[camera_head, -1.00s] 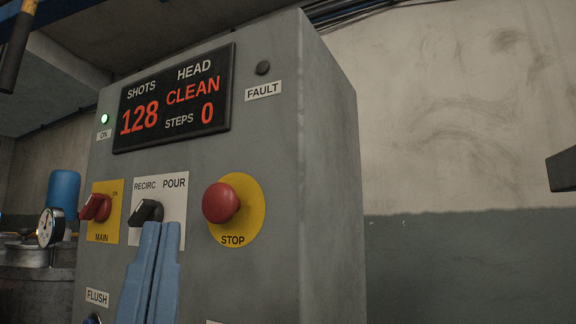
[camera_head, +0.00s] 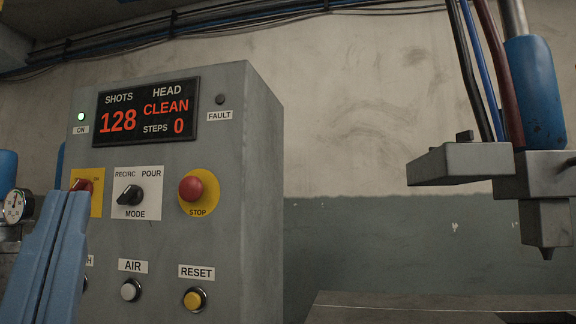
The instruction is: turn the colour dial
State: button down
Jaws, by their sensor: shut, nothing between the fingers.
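No colour dial can be made out by name in view. A red MAIN switch (camera_head: 81,186) on a yellow plate is partly hidden behind my gripper. My gripper (camera_head: 66,198) shows as two blue fingers side by side, shut and empty, in front of the panel's lower left. I cannot tell whether it touches the panel.
The display (camera_head: 148,110) reads 128 shots, head CLEAN, steps 0. A red STOP button (camera_head: 191,189), white AIR button (camera_head: 130,290) and yellow RESET button (camera_head: 195,299) are on the panel. A pouring head (camera_head: 545,190) hangs at right above a flat surface (camera_head: 440,308).

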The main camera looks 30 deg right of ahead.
aim_at(467, 136)
jog(key=z, duration=1.9)
